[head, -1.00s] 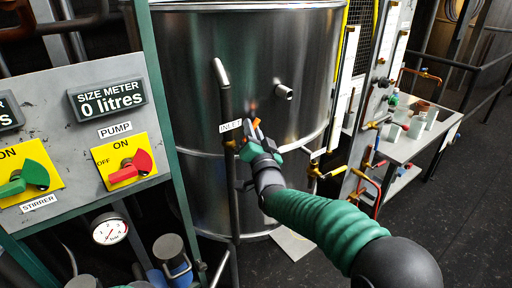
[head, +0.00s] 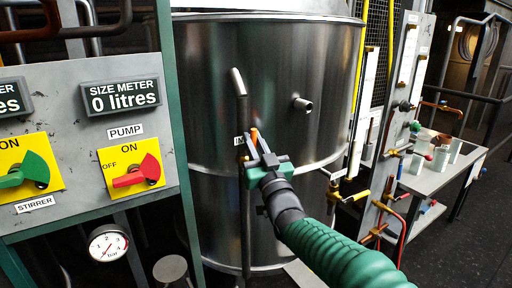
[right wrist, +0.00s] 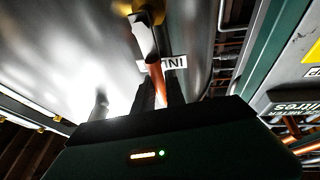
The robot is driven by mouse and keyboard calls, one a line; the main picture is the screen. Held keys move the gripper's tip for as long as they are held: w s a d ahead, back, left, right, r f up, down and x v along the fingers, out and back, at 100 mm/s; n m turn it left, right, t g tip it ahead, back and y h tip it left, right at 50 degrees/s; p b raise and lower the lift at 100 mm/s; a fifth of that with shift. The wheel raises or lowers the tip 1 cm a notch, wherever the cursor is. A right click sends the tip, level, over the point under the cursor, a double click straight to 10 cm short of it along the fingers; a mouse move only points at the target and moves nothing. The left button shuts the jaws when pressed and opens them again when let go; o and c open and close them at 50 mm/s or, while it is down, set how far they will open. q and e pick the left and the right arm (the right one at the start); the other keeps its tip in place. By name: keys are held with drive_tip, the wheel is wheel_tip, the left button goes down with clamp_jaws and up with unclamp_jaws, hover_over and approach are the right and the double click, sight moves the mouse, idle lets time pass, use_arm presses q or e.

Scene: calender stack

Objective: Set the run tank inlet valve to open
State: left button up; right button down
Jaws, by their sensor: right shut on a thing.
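The inlet valve's orange lever (head: 254,136) is on the dark vertical pipe (head: 241,110) in front of the steel tank (head: 280,70). My right gripper (head: 258,148) is at the lever, with its fingers shut around it; they hide much of the valve body. The white inlet label (head: 239,141) is partly covered in the head view. In the right wrist view, the orange lever (right wrist: 158,82) stands between the dark fingertips (right wrist: 155,92), with a brass fitting (right wrist: 150,12) above and the label (right wrist: 174,62) beside it. My left gripper is out of view.
A control panel (head: 75,95) with a red pump switch (head: 137,172) and a green stirrer switch (head: 28,170) stands on the left. A tank spout (head: 302,104) sticks out right of the gripper.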

drive_tip(key=shift+a+f, duration=0.1)
drive_tip(key=shift+f, duration=0.3)
drive_tip(key=c, duration=1.4)
unclamp_jaws()
drive_tip(key=shift+w, duration=0.1)
drive_tip(key=shift+r, duration=0.2)
drive_tip(key=b+v, duration=0.1)
drive_tip(key=v, duration=1.6)
drive_tip(key=shift+f, duration=0.15)
drive_tip(key=shift+w, duration=0.1)
